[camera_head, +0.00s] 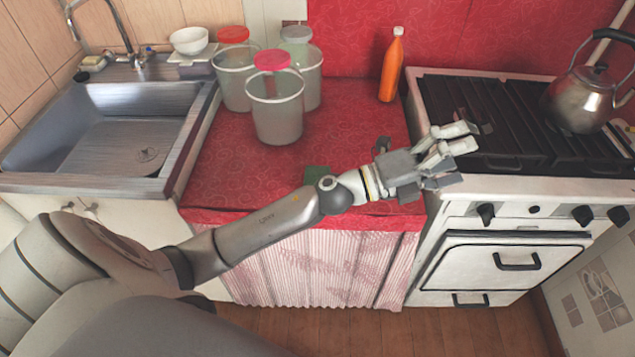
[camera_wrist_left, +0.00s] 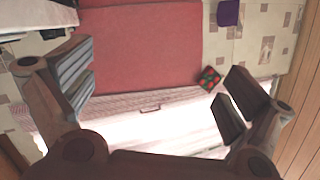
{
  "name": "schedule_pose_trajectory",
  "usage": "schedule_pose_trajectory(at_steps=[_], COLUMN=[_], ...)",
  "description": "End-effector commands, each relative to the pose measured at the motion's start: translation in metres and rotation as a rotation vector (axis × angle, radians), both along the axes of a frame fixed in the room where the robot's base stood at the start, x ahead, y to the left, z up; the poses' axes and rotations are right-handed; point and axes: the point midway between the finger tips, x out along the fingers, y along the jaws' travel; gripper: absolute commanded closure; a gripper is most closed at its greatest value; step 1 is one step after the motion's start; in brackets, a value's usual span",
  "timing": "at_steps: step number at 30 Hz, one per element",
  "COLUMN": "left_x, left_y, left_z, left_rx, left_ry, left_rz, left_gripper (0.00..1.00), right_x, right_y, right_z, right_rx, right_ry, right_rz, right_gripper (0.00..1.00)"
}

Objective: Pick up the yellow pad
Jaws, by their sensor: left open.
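I cannot make out a yellow pad for certain. A small pale yellowish piece (camera_head: 93,60) lies at the back left corner of the sink, too small to identify. My left gripper (camera_head: 458,155) is over the front left part of the stove, far right of the sink, with its fingers apart and nothing between them. In the left wrist view the same gripper (camera_wrist_left: 160,88) is open and empty. My right gripper is not in view.
Lidded containers (camera_head: 275,105) stand on the red counter (camera_head: 235,165). An orange bottle (camera_head: 391,68) stands beside the stove (camera_head: 500,190), which holds a kettle (camera_head: 580,98). A dark green item (camera_head: 316,174) is partly behind my arm. The sink (camera_head: 110,140) is left.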

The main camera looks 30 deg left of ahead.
Motion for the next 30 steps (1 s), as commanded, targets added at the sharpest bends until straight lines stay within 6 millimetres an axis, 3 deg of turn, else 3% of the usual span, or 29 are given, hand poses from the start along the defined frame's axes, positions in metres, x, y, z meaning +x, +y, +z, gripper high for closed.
schedule_pose_trajectory(at_steps=[3,6,8,11,14,18,21,24,27,30], left_x=[-0.015,-0.027,-0.032,-0.034,-0.030,-0.021,-0.017,-0.017,-0.019,-0.021], left_y=[-0.026,-0.034,-0.030,-0.008,0.034,0.117,0.178,0.225,0.255,0.267], left_z=[-0.006,-0.028,-0.046,-0.078,-0.107,-0.130,-0.130,-0.123,-0.116,-0.116], left_rx=[0.274,0.518,0.672,0.932,1.198,1.552,1.752,1.887,1.964,1.994], left_ry=[-0.183,-0.303,-0.358,-0.416,-0.427,-0.353,-0.253,-0.152,-0.075,-0.040], left_rz=[-0.180,-0.327,-0.413,-0.551,-0.679,-0.838,-0.923,-0.982,-1.018,-1.036], left_gripper=[0.00,0.00,0.00,0.00,0.00,0.00,0.00,0.00,0.00,0.00], right_x=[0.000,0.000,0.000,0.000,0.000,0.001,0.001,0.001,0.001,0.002], right_y=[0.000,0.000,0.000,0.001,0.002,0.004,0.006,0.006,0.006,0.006], right_z=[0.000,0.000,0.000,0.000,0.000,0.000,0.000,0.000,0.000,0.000], right_rx=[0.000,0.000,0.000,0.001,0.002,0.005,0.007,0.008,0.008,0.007], right_ry=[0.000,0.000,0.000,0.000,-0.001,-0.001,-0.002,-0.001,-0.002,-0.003], right_rz=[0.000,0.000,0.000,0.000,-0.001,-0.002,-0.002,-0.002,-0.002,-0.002], right_gripper=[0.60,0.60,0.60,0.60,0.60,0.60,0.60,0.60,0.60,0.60])
